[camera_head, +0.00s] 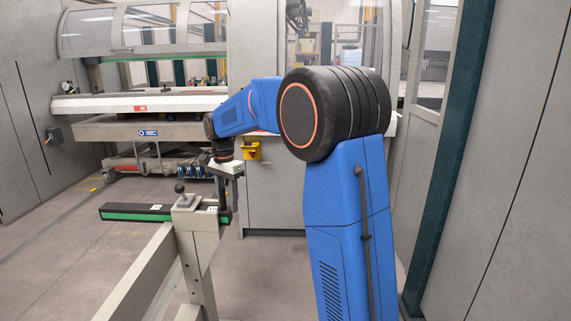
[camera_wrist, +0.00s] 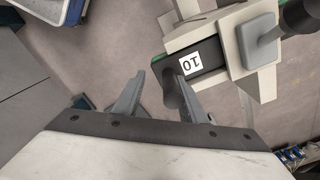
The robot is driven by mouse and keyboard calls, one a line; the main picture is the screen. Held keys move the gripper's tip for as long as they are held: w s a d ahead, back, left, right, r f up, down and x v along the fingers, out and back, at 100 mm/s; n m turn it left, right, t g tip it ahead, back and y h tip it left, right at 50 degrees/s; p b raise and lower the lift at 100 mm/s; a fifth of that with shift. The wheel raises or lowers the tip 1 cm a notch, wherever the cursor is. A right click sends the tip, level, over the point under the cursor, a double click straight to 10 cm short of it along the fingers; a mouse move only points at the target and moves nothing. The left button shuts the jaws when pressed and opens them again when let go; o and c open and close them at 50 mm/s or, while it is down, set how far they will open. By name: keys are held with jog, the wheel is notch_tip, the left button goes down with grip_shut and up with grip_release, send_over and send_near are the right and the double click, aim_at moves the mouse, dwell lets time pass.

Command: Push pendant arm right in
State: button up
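A black bar with a green lower edge (camera_head: 135,213) lies across a beige stand (camera_head: 197,245). I cannot tell for sure whether this bar or the stand's beige beam is the pendant arm. My gripper (camera_head: 226,208) points down at the bar's right end in the head view. In the wrist view my gripper (camera_wrist: 158,74) has its two grey fingers apart. The bar's dark end, with a label reading 10 (camera_wrist: 191,63), lies by the fingertips, close to the right finger. I cannot tell whether they touch.
A beige clamp plate with a dark knob (camera_head: 180,188) sits on the stand. The panel bender (camera_head: 150,102) stands behind, with a yellow box (camera_head: 251,151) on its cabinet. A dark green post (camera_head: 448,160) and grey wall are at right. Floor is open at left.

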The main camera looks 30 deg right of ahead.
jog(key=s+d, duration=1.1)
jog(key=d, duration=0.5)
notch_tip(320, 180, up, 14)
jog(key=shift+f, duration=0.15)
jog(key=shift+d, duration=0.1)
notch_tip(320, 180, down, 14)
dwell(1.2)
jog(key=shift+d, duration=0.1)
jog(key=shift+c, duration=0.6)
grip_shut()
